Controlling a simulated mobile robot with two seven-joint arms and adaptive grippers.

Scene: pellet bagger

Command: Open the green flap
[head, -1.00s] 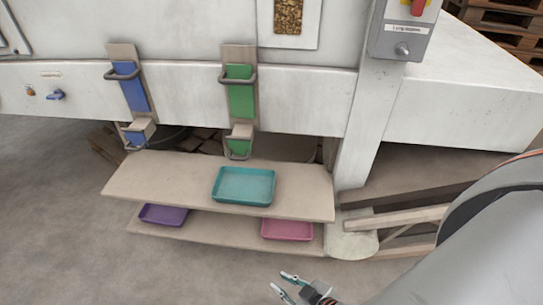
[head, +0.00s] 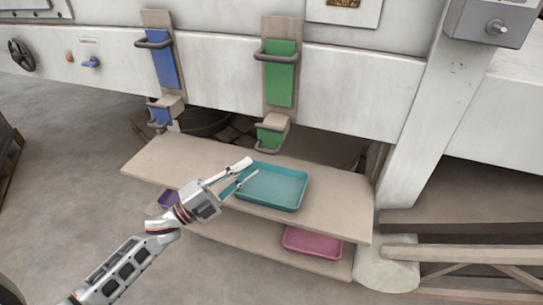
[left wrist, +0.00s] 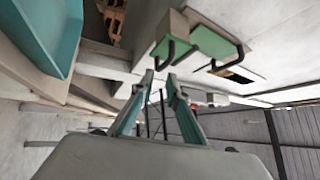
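In the head view, a green panel (head: 281,75) with a grey bar handle sits on a beige upright board on the white machine. Below it, a smaller green flap (head: 270,136) with its own grey handle sits on a beige spout. My left gripper (head: 252,169) is open and empty, over the shelf by the teal tray, below and left of the lower green flap and apart from it. In the left wrist view, the fingers (left wrist: 160,82) point towards a green part (left wrist: 208,43) with dark handles; they do not appear to touch it. My right gripper is out of view.
The teal tray (head: 272,187) stands on the upper beige shelf (head: 338,207). A pink tray (head: 312,242) and a purple tray (head: 168,198) are on the lower shelf. A blue panel (head: 164,62) with a similar spout is to the left. A white post (head: 425,130) stands at right.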

